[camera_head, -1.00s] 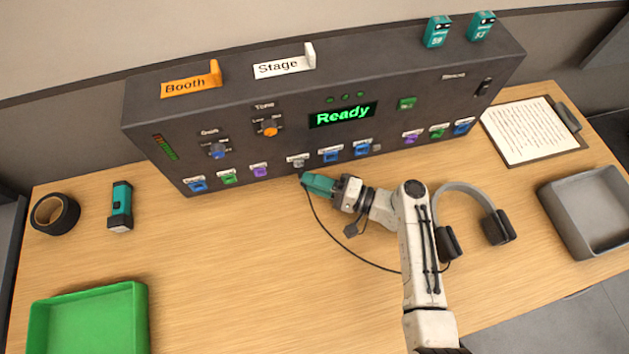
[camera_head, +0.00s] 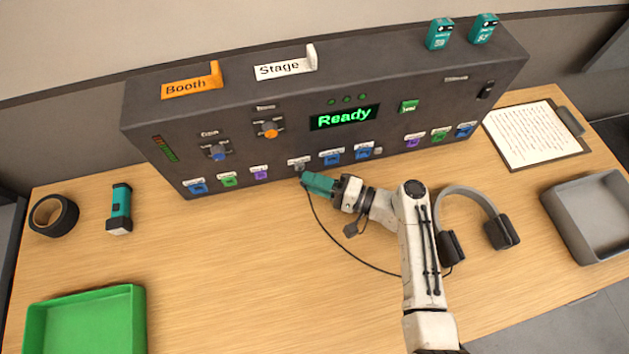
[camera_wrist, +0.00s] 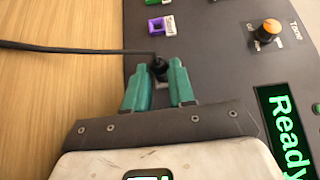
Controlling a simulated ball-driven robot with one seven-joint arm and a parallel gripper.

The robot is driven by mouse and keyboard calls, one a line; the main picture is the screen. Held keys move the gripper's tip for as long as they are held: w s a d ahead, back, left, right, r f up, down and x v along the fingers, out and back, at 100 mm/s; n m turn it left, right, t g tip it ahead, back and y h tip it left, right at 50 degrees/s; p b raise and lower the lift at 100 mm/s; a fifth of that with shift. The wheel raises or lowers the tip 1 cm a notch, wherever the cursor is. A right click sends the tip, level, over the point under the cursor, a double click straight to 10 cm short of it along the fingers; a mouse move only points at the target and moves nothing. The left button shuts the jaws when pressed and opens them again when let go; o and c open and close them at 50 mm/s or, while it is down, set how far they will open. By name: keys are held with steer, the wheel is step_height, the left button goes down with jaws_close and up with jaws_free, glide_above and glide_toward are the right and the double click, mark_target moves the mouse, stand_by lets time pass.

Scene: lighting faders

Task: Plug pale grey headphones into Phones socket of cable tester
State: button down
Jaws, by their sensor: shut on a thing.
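The dark grey cable tester (camera_head: 290,105) stands at the back of the table, its display reading "Ready". The pale grey headphones (camera_head: 470,195) lie on the table right of my arm, with a thin black cable running left to my gripper. My gripper (camera_head: 308,183), with teal fingers, is at the lower front of the tester by a grey socket (camera_head: 298,163). In the wrist view my gripper (camera_wrist: 160,85) is shut on the black plug (camera_wrist: 158,67) at the cable's end. The plug is at the grey socket; the fingers hide how deep it sits.
Several coloured sockets line the tester's lower front. A black tape roll (camera_head: 54,216), a teal torch (camera_head: 120,208) and a green tray (camera_head: 30,330) are at left. A clipboard (camera_head: 535,133) and a grey tray (camera_head: 551,205) are at right. The table's left middle is clear.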

steer(key=shift+w+a+b, duration=0.15)
steer(key=shift+w+b, duration=0.4)
steer(key=shift+b, duration=0.05)
stand_by(0.6)
steer(key=shift+w, duration=0.2)
stand_by(0.5)
steer(key=c, duration=0.9)
jaws_free()
steer(key=shift+a, duration=0.1)
steer(key=shift+o, duration=0.2)
steer(key=shift+s, duration=0.1)
